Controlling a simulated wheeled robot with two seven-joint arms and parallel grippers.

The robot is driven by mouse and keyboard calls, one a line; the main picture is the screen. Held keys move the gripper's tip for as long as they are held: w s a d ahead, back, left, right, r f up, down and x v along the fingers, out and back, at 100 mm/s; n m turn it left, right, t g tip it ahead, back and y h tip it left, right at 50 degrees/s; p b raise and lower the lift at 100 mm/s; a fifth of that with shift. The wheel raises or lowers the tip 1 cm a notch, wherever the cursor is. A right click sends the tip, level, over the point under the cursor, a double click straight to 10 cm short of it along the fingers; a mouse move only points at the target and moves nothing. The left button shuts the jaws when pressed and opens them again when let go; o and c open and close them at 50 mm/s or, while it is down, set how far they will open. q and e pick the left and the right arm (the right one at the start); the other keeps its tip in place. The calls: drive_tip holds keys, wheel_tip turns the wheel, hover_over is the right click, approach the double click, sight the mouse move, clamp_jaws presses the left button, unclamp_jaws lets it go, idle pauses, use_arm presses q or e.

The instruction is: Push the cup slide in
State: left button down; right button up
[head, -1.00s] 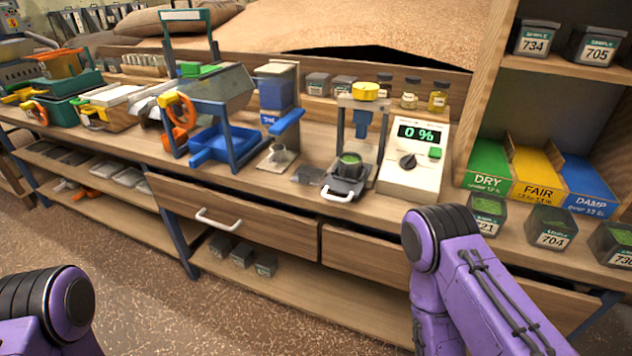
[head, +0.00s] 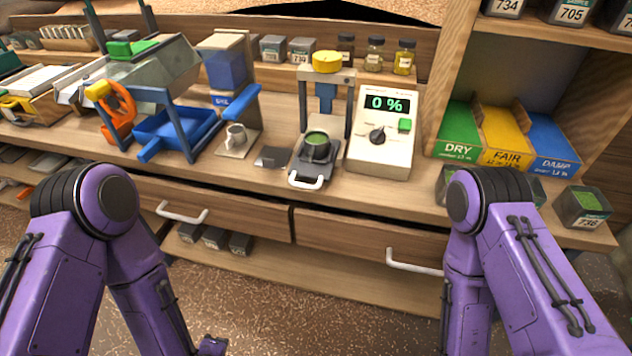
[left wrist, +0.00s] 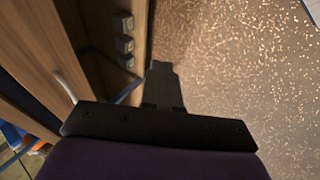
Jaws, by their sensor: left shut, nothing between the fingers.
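The cup slide (head: 299,170) is a dark tray with a white handle (head: 307,184) facing the bench's front edge. It sticks out in front of the press frame (head: 347,105), which has a yellow knob on top. A dark cup (head: 318,150) with green contents stands on the slide, partly under the press. My left gripper (left wrist: 163,75) is shut and empty over the floor in the left wrist view, low in front of the bench, away from the slide. My right gripper is out of view.
A meter (head: 383,140) reading 0 % stands right of the press. A small metal cup (head: 236,136) and blue tray (head: 178,130) are to the left. Drawer handles (head: 182,212) jut from the bench front. DRY, FAIR and DAMP bins (head: 505,140) are at right.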

use_arm(q)
drive_tip(key=w+d+r+n+t+h+p, duration=0.25)
drive_tip(key=d+r+n, duration=0.3)
drive_tip(key=r, duration=0.35)
drive_tip(key=w+d+r+n+t+h+p, duration=0.1)
drive_tip(key=w+d+r+n+t, duration=0.35)
drive_tip(key=r, duration=0.45)
drive_tip(key=w+d+r+n+t+h+p, duration=0.1)
drive_tip(key=w+d+r+n+p, duration=0.1)
drive_tip(key=d+r+n, duration=0.65)
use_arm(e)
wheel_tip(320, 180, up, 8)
use_arm(q)
drive_tip(key=shift+m, duration=0.25)
drive_tip(key=b+x, duration=0.2)
drive_tip(key=x, duration=0.2)
drive_tip(key=a+b+x, duration=0.1)
drive_tip(key=b+x, duration=0.2)
drive_tip(key=x, duration=0.1)
drive_tip(key=a+r+b+x, duration=0.1)
drive_tip(key=b+x, duration=0.1)
drive_tip(key=x, duration=0.1)
drive_tip(key=shift+x, duration=0.75)
drive_tip(key=shift+w+d, duration=0.1)
drive_tip(key=shift+w, duration=0.6)
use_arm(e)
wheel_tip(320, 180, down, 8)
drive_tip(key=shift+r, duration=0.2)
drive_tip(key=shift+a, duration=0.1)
